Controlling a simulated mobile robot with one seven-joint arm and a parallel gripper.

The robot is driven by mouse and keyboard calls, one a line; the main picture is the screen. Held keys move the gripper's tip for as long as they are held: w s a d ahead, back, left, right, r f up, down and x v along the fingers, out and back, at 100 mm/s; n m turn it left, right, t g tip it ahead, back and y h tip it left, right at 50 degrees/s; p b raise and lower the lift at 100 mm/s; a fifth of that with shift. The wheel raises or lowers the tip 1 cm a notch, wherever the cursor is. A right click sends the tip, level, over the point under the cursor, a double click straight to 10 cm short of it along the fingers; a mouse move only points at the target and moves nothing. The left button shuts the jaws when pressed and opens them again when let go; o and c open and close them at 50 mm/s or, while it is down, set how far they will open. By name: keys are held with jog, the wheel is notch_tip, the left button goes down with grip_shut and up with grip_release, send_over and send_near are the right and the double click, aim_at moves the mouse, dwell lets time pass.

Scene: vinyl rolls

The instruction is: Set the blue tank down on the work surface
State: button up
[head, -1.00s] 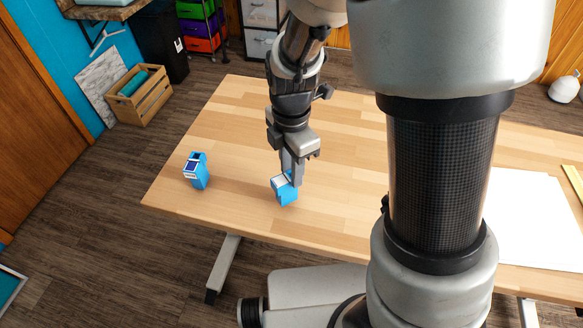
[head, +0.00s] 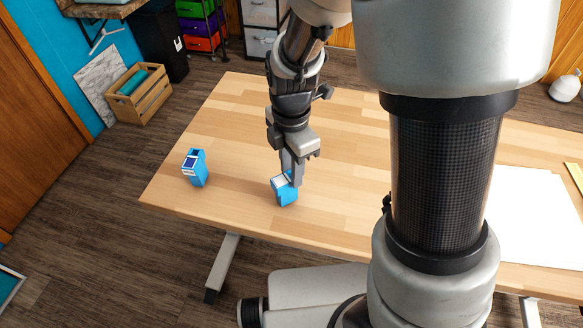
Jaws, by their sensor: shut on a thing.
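A blue tank (head: 286,194) with a pale top is between the fingers of my gripper (head: 290,178), which is shut on it. The gripper points down over the front left part of the wooden work surface (head: 235,130). The tank is at or very near the tabletop; I cannot tell whether it touches. A second blue tank-like container (head: 195,168) with a dark opening and a label stands upright on the table to the left, apart from my gripper.
White paper sheets (head: 530,215) lie on the right of the table, with a yellow strip (head: 575,178) beside them. The table's front edge is close to both blue things. Bare wood lies between them. A wooden crate (head: 140,95) stands on the floor at the back left.

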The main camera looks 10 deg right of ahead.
jog(key=shift+f+b, duration=0.15)
jog(key=shift+b, duration=0.15)
jog(key=o, duration=2.3)
notch_tip(320, 180, up, 9)
jog(key=p, duration=0.6)
